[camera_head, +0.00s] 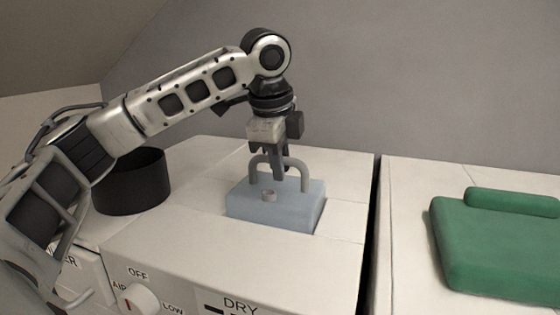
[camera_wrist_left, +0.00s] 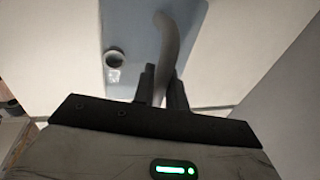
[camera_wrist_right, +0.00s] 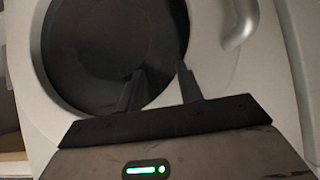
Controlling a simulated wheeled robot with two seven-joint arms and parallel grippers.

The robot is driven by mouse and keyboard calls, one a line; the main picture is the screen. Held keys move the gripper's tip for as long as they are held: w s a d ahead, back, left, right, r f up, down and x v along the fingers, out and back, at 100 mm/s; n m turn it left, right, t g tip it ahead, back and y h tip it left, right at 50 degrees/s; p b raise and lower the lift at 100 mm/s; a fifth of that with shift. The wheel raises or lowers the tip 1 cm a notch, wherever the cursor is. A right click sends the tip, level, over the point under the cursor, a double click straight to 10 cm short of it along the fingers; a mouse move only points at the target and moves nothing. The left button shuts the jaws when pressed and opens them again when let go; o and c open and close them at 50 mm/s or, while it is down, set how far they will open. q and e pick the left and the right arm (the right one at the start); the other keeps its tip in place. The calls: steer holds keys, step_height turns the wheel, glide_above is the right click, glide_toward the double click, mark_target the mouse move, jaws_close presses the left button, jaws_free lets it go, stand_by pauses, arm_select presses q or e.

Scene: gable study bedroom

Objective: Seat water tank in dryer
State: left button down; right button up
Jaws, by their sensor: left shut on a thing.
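The water tank (camera_head: 290,209) is a light blue block with a grey arched handle (camera_head: 306,178) and a small round grey cap (camera_head: 268,195). It is upright at the top of the white dryer (camera_head: 250,262); whether it rests on the surface or sits in a recess, I cannot tell. My left gripper (camera_head: 279,174) points down and is shut on the handle. In the left wrist view the handle (camera_wrist_left: 164,45) runs between the fingers. My right gripper (camera_wrist_right: 160,90) shows only in the right wrist view, before a round dark door (camera_wrist_right: 110,45); its fingers look apart with nothing between them.
A black round bin (camera_head: 133,184) stands on the top at the left, close to my left arm. A dryer knob (camera_head: 139,299) is on the front. A green folded item (camera_head: 495,245) lies on the white surface to the right, past a dark gap. A curved handle (camera_wrist_right: 240,22) is near the right gripper.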

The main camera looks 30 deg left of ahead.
mark_target(272, 195)
arm_select(q)
steer(key=shift+f, duration=0.5)
steer(key=c, duration=1.4)
jaws_free()
steer(key=shift+c, duration=0.2)
steer(key=shift+r, duration=0.15)
steer(key=shift+r, duration=0.35)
steer(key=v, duration=1.2)
steer(key=shift+r, duration=0.1)
